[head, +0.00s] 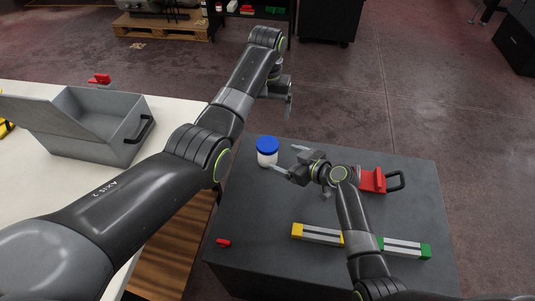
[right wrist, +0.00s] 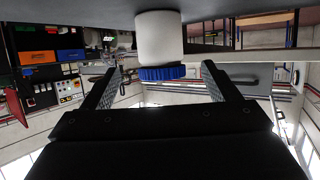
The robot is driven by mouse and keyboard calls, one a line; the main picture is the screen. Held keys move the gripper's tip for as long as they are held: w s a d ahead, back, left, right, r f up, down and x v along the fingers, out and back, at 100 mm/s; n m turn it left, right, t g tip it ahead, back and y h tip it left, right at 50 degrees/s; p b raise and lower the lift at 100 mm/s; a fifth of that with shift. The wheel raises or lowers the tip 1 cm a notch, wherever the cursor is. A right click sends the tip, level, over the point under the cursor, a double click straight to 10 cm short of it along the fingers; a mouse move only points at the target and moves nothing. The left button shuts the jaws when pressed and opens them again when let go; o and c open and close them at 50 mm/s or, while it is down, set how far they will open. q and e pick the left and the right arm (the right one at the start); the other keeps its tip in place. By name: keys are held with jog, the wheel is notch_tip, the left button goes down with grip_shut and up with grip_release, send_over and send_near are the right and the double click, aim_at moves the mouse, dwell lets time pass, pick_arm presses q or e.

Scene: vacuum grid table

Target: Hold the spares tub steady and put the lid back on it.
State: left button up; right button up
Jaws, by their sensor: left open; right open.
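The spares tub (head: 267,158) is a small white cylinder standing upright near the back left of the dark table. The blue lid (head: 267,143) sits on top of it. In the right wrist view the picture is upside down, with the white tub (right wrist: 160,40) above its ribbed blue lid (right wrist: 162,73). My right gripper (head: 284,158) is open just right of the tub, its fingers pointing towards it. In its wrist view the tub appears between the two open fingers, neither visibly touching it. My left gripper (head: 289,100) is open and empty, raised beyond the table's back edge.
A red block with a black handle (head: 380,180) stands right of my right gripper. Yellow-ended (head: 318,235) and green-ended (head: 404,248) bars lie near the front, with a small red piece (head: 223,242) front left. An open grey box (head: 130,145) stands on the white table.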

jog(key=b+v, duration=0.1)
jog(key=v, duration=0.9)
dwell(0.3)
